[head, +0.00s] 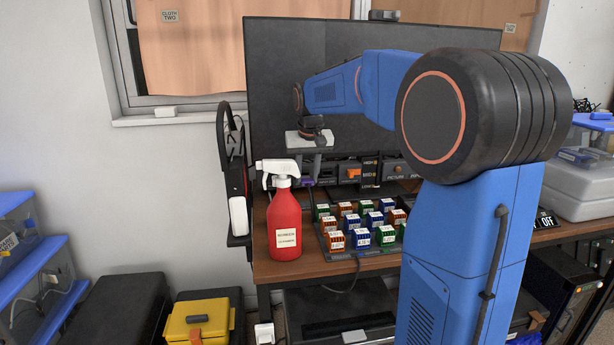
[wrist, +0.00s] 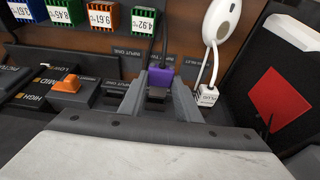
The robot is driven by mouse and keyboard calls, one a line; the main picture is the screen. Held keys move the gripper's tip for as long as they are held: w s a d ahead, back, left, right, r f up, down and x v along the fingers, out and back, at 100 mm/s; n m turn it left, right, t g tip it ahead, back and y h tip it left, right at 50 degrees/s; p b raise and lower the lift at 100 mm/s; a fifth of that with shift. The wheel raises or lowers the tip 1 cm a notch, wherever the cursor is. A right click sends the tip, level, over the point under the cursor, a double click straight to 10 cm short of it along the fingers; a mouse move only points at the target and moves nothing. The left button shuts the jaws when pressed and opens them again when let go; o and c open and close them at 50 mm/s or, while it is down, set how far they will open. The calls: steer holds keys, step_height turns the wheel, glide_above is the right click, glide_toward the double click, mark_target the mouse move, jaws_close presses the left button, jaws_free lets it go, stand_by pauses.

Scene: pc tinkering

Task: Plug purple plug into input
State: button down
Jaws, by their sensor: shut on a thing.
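The purple plug (wrist: 162,76) is between the two fingers of my gripper (wrist: 156,98) in the wrist view, with a dark cable running from it. My gripper is shut on it. In the head view my gripper (head: 312,165) points down at the back of the desk, left of the switch boxes, and a small bit of purple shows by its fingers. A dark block (wrist: 156,94) lies between the fingers below the plug. I cannot tell whether the plug is in a socket.
A white plug (wrist: 207,96) on a white cord is close to the right finger. An orange switch (wrist: 67,84) is to the left. A red spray bottle (head: 284,222) and several coloured blocks (head: 361,237) stand in front on the desk. A large dark monitor (head: 270,90) is behind.

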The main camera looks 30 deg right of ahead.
mark_target(305, 177)
steer(key=shift+w+d, duration=0.3)
steer(key=shift+w, duration=0.6)
steer(key=shift+w+d, duration=0.25)
steer(key=shift+w, duration=0.65)
stand_by(0.9)
steer(key=c, duration=1.2)
jaws_free()
steer(key=shift+v, duration=2.5)
steer(key=v, duration=1.7)
steer(key=shift+r, duration=0.2)
steer(key=shift+s, duration=0.1)
